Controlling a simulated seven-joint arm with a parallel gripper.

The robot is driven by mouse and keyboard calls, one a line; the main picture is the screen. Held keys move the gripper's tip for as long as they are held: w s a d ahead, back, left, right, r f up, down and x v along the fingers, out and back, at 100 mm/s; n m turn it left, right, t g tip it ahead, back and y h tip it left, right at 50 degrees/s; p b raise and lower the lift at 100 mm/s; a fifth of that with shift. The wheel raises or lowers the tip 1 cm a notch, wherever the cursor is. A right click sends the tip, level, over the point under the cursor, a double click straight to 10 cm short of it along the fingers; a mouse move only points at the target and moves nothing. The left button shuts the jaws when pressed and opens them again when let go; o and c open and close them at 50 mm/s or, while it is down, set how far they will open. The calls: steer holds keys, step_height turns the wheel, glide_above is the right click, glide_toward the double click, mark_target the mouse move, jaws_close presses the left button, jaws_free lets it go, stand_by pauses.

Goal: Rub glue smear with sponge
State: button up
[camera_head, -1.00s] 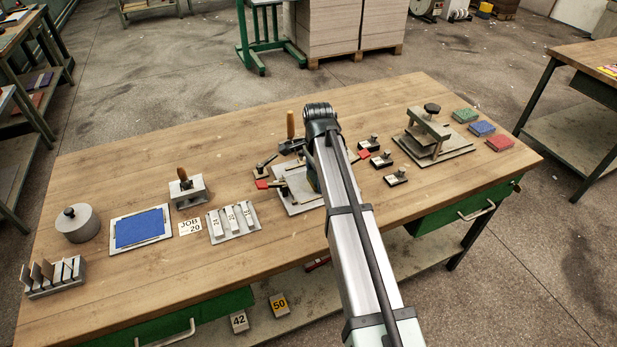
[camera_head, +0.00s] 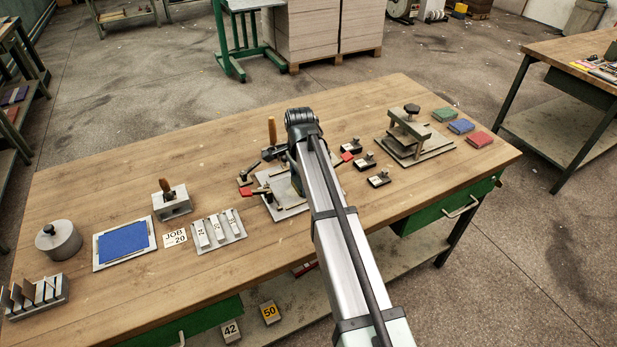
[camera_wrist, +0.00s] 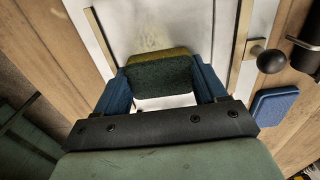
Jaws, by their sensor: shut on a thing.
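In the wrist view my gripper (camera_wrist: 158,82) has blue fingers shut on a sponge (camera_wrist: 158,75) with a dark green face and a yellowish edge. The sponge is over a pale board (camera_wrist: 205,30) in the fixture. A faint yellowish patch, which looks like the glue smear (camera_wrist: 150,38), shows on the board just beyond the sponge's far edge. I cannot tell whether the sponge touches the board. In the head view my arm hides the gripper and sponge, and only part of the fixture plate (camera_head: 287,212) shows beside it.
Brass-coloured bars flank the board, and a black ball knob (camera_wrist: 272,61) stands close on the right. A blue block (camera_wrist: 273,105) lies nearby. Red-handled clamps stand around the fixture. A press (camera_head: 412,135) is to the right; a blue pad (camera_head: 124,240) is to the left.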

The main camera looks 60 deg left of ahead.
mark_target(284, 194)
steer(key=shift+s, duration=2.8)
steer(key=shift+a, duration=0.2)
steer(key=shift+w+f, duration=0.1)
steer(key=shift+w, duration=5)
steer(key=shift+s+d, duration=0.1)
steer(key=shift+s, duration=5)
step_height(284, 194, up, 8)
steer(key=shift+r, duration=0.1)
